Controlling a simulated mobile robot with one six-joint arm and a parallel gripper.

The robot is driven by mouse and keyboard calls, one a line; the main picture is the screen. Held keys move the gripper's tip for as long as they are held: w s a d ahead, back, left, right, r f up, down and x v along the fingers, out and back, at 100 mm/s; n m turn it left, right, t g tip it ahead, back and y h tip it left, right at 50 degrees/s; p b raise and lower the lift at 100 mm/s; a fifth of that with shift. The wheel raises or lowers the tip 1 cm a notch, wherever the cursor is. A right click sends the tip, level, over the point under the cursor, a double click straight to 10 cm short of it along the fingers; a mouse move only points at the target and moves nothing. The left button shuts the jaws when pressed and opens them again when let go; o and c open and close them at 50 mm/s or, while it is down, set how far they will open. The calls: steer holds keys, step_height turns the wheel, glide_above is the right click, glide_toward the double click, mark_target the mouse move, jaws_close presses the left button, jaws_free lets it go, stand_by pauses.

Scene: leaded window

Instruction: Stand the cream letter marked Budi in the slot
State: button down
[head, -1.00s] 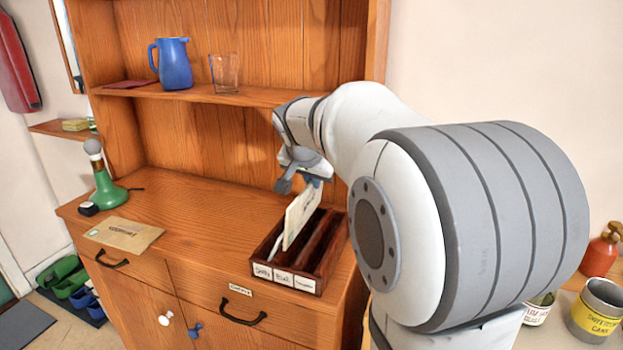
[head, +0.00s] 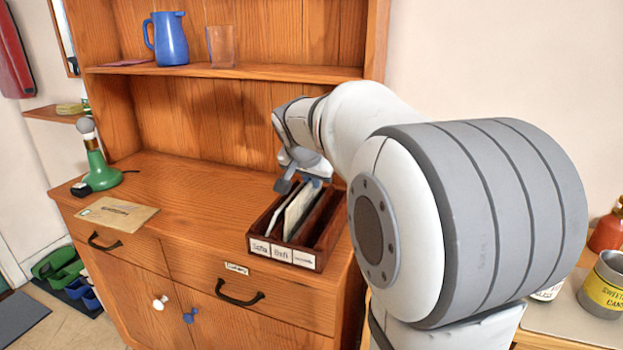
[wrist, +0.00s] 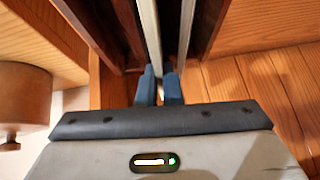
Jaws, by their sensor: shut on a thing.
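The cream letter (head: 299,211) stands on edge, slightly tilted, with its lower part down in the middle compartment of the dark wooden rack (head: 318,264). The rack's middle label looks like Budi; the name on the letter itself is not readable. My gripper (head: 303,182) is at the letter's top edge, shut on it. In the wrist view the blue fingers (wrist: 160,90) close about the end of the letter (wrist: 150,35). Another pale letter (head: 281,212) stands in the left compartment, close beside it. The right compartment looks empty. The letter's bottom edge is hidden.
A brown envelope (head: 117,213) lies flat on the dresser top (head: 190,200) at the left, near a green lamp-like object (head: 100,172). A blue jug (head: 168,40) and a glass (head: 221,47) stand on the shelf above. The dresser top between envelope and rack is clear.

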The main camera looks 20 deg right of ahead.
steer(key=c, duration=1.5)
jaws_free()
steer(key=shift+p+v, duration=0.6)
steer(key=shift+v, duration=3.3)
steer(key=shift+s+r, duration=0.1)
steer(key=s+a+f+n+g+y+p, duration=0.1)
steer(key=s+a+n+p, duration=0.2)
steer(key=s+p, duration=0.2)
steer(key=s+a+n+g+y+p, duration=0.1)
steer(key=s+a+n+p, duration=0.2)
steer(key=s, duration=0.6)
steer(key=s+a+f+n+g+y+p, duration=0.1)
steer(key=s+a+n+y+p, duration=0.1)
steer(key=s+p, duration=0.5)
steer(key=shift+s+a+f+n, duration=0.35)
steer(key=shift+s+a+n, duration=0.2)
steer(key=shift+a+n, duration=0.1)
